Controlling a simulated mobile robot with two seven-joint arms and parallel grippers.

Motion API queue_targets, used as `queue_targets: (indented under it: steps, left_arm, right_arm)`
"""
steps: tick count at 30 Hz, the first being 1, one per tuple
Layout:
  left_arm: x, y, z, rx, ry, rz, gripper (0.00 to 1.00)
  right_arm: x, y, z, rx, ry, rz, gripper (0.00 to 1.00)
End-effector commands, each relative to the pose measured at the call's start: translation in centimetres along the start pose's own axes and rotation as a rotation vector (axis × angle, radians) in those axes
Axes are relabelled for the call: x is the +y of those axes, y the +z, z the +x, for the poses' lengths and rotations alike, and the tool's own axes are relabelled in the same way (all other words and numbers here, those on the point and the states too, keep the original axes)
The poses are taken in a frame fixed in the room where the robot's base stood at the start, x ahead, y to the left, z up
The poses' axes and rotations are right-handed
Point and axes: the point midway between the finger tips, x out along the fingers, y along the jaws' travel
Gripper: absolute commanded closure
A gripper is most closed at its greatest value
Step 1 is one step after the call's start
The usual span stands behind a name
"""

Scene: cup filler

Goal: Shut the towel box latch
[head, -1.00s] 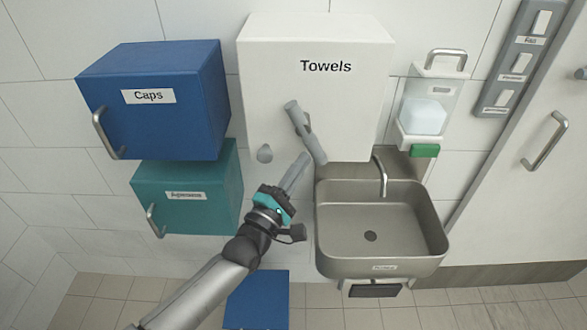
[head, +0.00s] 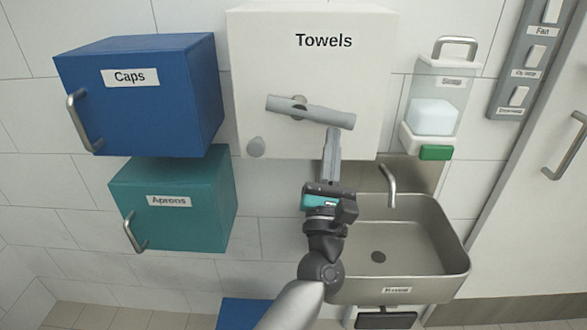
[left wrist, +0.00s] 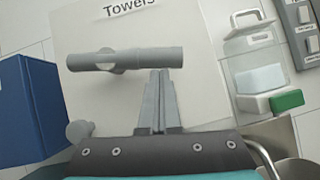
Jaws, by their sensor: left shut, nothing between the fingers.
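The white towel box (head: 250,60), labelled Towels, hangs on the wall and also fills the middle of the left wrist view (left wrist: 80,30). Its grey latch bar (head: 325,114) lies nearly level across the front, its right end slightly lower, turning on a pivot left of its middle. The bar also shows nearly level in the left wrist view (left wrist: 140,59). A grey round knob (head: 255,147) sits at the box's lower left. My left gripper (head: 334,133) is shut and empty, its fingertips just under the bar's right part; I cannot tell whether they touch. My right gripper is not in view.
A blue Caps box (head: 185,90) and a teal Aprons box (head: 190,225) hang to the left. A steel sink (head: 440,245) with a tap (head: 388,185) lies below right. A soap dispenser (head: 436,110) hangs right of the towel box.

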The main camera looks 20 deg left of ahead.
Motion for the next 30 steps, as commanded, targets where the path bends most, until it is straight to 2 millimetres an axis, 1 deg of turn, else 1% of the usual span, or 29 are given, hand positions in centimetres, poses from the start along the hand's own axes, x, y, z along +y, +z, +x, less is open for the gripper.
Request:
queue_targets:
  steps: [1, 4, 9, 30]
  left_arm:
    - [-0.1, 0.2, 0.1, -0.004, 0.021, -0.030, 1.00]
    - [-0.1, 0.6, 0.3, -0.003, 0.052, -0.080, 1.00]
    - [0.0, 1.0, 0.6, -0.004, 0.052, -0.076, 1.00]
    - [0.0, 1.3, 0.8, -0.003, 0.049, -0.072, 1.00]
  right_arm:
    - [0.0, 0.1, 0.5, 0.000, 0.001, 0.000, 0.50]
    - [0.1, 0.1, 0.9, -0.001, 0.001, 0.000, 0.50]
    - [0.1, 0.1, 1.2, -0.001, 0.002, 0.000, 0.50]
    - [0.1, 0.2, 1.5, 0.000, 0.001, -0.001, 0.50]
